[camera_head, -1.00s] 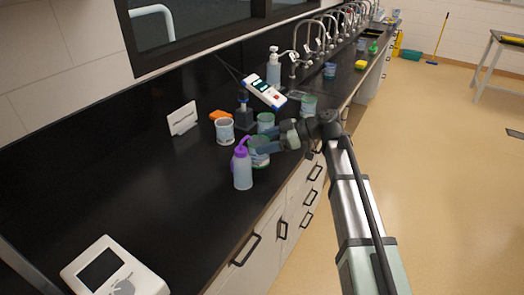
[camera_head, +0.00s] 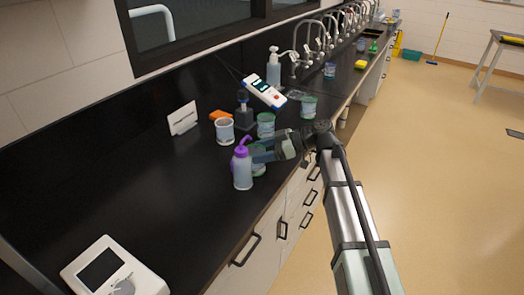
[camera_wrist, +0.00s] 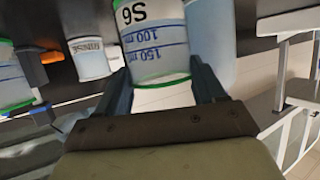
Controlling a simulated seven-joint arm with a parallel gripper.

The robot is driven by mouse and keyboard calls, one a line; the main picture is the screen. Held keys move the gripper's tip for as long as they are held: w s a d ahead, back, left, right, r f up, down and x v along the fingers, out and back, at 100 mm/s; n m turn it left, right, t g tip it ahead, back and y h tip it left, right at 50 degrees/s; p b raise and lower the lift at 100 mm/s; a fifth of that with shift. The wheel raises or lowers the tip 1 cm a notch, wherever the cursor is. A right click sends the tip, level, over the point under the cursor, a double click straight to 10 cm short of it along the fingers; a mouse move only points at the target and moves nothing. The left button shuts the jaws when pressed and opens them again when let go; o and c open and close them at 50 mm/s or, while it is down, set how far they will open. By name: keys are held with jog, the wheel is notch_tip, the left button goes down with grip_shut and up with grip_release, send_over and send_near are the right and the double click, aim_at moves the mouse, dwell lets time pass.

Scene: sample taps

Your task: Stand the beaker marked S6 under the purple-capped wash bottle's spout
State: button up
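The S6 beaker (camera_wrist: 152,45) has a green rim and blue volume marks. It appears upside down in the wrist view, between the two fingers of my gripper (camera_wrist: 160,75). I cannot tell whether the fingers press on it or only flank it. In the head view the beaker (camera_head: 259,168) is partly hidden behind my gripper (camera_head: 262,152) and the wash bottle. The purple-capped wash bottle (camera_head: 242,172) stands on the black counter just left of the beaker. A pale blue body, likely this bottle (camera_wrist: 222,40), shows at right in the wrist view.
A beaker marked RINSE (camera_wrist: 90,62) and another green-rimmed beaker (camera_wrist: 12,78) are nearby. Behind the gripper stand more beakers (camera_head: 266,124), (camera_head: 308,106), a white-and-blue meter (camera_head: 265,92) and a white card (camera_head: 182,118). The front-left counter is clear up to a white device (camera_head: 112,270).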

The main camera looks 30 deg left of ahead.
jog(key=shift+o, duration=0.7)
jog(key=shift+d+r, duration=0.1)
jog(key=shift+r, duration=0.05)
jog(key=v, duration=1.2)
